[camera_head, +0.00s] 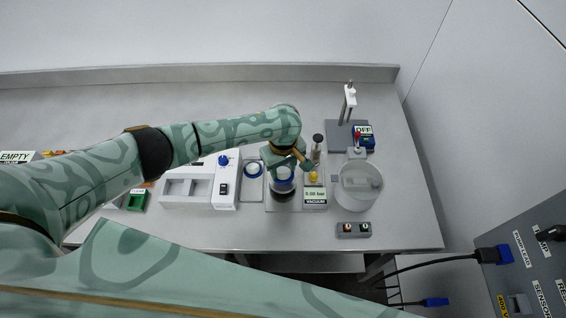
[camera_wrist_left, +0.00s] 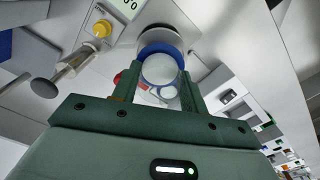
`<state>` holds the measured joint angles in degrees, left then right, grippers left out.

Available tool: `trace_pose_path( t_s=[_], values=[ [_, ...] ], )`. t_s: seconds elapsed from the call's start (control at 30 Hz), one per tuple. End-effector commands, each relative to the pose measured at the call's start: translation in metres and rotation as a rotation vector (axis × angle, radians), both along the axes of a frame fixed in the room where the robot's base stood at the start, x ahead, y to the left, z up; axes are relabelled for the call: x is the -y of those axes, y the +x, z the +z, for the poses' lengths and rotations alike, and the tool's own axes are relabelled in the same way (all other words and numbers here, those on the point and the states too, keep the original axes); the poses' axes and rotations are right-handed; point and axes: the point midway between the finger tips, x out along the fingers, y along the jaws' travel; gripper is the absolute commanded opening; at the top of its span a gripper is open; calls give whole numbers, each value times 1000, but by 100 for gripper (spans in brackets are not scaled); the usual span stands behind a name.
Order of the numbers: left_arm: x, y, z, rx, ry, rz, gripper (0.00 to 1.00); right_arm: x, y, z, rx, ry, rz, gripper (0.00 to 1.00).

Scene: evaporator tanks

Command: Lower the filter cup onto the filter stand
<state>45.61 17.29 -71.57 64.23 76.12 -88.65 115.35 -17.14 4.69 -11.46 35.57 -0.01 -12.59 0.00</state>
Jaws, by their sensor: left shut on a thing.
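My left gripper (camera_head: 284,163) is shut on the filter cup (camera_head: 283,185), a whitish cup with a blue rim. In the left wrist view the cup (camera_wrist_left: 160,70) sits between the two green fingers. The gripper and cup hide much of the stand. I cannot tell whether the cup touches it. My right gripper is not in view.
A yellow knob (camera_head: 313,176) and a dark-topped upright (camera_head: 317,142) stand close right of the cup. A clear round vessel (camera_head: 358,187) stands farther right. A white device (camera_head: 200,188) and a blue-ringed dish (camera_head: 253,170) are to the left. The front table strip is mostly clear.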

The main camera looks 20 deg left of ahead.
Motion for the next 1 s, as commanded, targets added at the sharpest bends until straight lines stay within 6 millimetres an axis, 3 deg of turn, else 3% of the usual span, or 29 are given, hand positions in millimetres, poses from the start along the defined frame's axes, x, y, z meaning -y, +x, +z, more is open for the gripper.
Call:
trace_pose_path(
  t_s=[0.4,0.9,0.93,1.0],
  values=[
    [0,0,-23,-1,1,0,21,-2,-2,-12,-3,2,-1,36],
    [0,0,-27,0,0,0,21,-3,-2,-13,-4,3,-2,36],
    [0,0,-27,0,0,0,52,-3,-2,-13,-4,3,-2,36],
    [0,0,-27,0,0,0,69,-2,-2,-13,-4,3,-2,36]
  ],
)
